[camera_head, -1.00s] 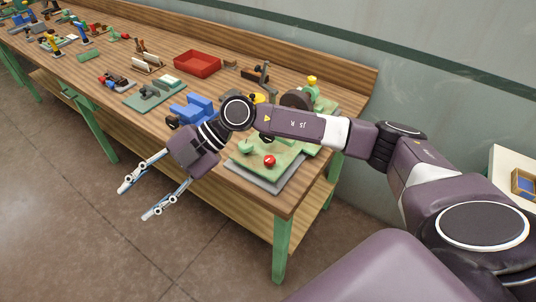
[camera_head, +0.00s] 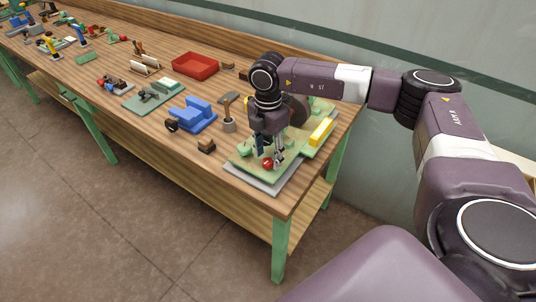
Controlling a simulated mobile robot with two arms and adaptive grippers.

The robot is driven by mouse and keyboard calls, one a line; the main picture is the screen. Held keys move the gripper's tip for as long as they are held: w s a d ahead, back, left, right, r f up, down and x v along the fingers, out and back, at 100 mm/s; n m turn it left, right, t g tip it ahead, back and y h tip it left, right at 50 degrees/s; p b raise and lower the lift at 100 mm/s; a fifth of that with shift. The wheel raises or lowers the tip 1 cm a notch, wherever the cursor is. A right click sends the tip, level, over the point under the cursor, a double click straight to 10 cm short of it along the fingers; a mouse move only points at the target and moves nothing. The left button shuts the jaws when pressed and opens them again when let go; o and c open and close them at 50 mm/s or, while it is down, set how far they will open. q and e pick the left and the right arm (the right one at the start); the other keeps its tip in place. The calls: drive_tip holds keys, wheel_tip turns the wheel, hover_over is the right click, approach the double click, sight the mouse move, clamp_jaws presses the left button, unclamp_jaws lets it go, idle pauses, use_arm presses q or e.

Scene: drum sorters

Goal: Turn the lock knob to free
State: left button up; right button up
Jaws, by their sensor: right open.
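My right gripper (camera_head: 270,158) points down over the drum sorter's green base (camera_head: 290,160) at the near right end of the bench. Its fingers are open and close to a small red knob (camera_head: 268,164). I cannot tell whether they touch the knob. The green base rests on a grey plate (camera_head: 262,187). A dark drum (camera_head: 299,108) stands on the base, partly hidden behind my wrist. A yellow block (camera_head: 322,132) lies on the base's right side. A small green round part (camera_head: 245,150) is left of the gripper. My left gripper is not in view.
On the wooden bench (camera_head: 220,165), left of the base, are a small brown block (camera_head: 207,146), a grey cup-like holder (camera_head: 229,125) and a blue device (camera_head: 194,115). A red tray (camera_head: 195,66) stands farther back. The wall runs behind the bench.

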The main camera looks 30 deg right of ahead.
drive_tip(key=shift+f, duration=0.8)
clamp_jaws()
